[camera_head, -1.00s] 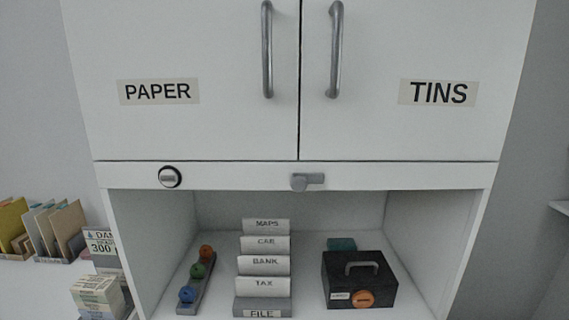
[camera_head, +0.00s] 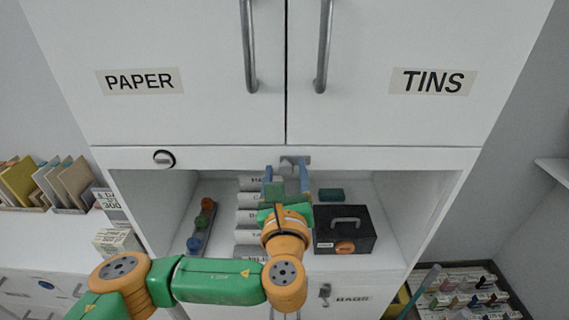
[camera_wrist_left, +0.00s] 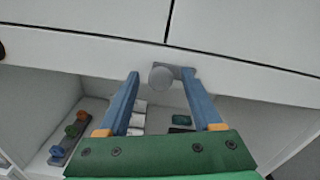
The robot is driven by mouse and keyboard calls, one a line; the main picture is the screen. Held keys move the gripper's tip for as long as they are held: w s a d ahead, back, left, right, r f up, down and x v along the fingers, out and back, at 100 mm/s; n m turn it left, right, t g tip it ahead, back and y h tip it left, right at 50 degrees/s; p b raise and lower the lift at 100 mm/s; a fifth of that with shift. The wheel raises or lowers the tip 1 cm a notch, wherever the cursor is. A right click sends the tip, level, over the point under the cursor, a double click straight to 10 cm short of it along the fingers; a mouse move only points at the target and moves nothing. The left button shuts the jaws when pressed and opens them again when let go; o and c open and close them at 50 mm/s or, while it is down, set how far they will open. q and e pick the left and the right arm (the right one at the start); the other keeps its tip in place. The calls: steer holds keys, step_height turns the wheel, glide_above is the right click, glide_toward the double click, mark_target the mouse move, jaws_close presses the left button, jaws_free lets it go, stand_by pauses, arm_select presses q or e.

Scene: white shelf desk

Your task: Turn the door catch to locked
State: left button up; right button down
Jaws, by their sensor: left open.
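The grey door catch (camera_head: 296,161) sits on the white rail below the two cabinet doors, close under the gap between them. In the left wrist view the catch (camera_wrist_left: 162,77) shows a round knob with a short flat lever pointing right. My left gripper (camera_head: 286,173) is in front of the catch, partly covering it in the head view. Its blue fingers (camera_wrist_left: 160,75) are open and empty, one tip on each side of the knob. The right fingertip overlaps the lever's end in the picture; I cannot tell if they touch. My right gripper is out of view.
A round dial (camera_head: 164,159) is on the same rail at left. Under it, the open shelf holds coloured knobs on a strip (camera_head: 201,226), a labelled file rack and a black box (camera_head: 345,228). Long handles (camera_head: 324,48) hang on the doors above.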

arm_select(q)
jaws_close()
stand_by(0.3)
steer(key=n+b, duration=0.2)
steer(key=n, duration=0.1)
steer(key=shift+f, duration=0.2)
steer(key=n+b, duration=0.2)
steer(key=n, duration=0.3)
steer(key=n+b, duration=0.2)
steer(key=n, duration=0.3)
steer(key=shift+r, duration=0.1)
steer(key=shift+r+n+b, duration=0.1)
steer(key=shift+n+b, duration=0.45)
steer(key=shift+n, duration=1.85)
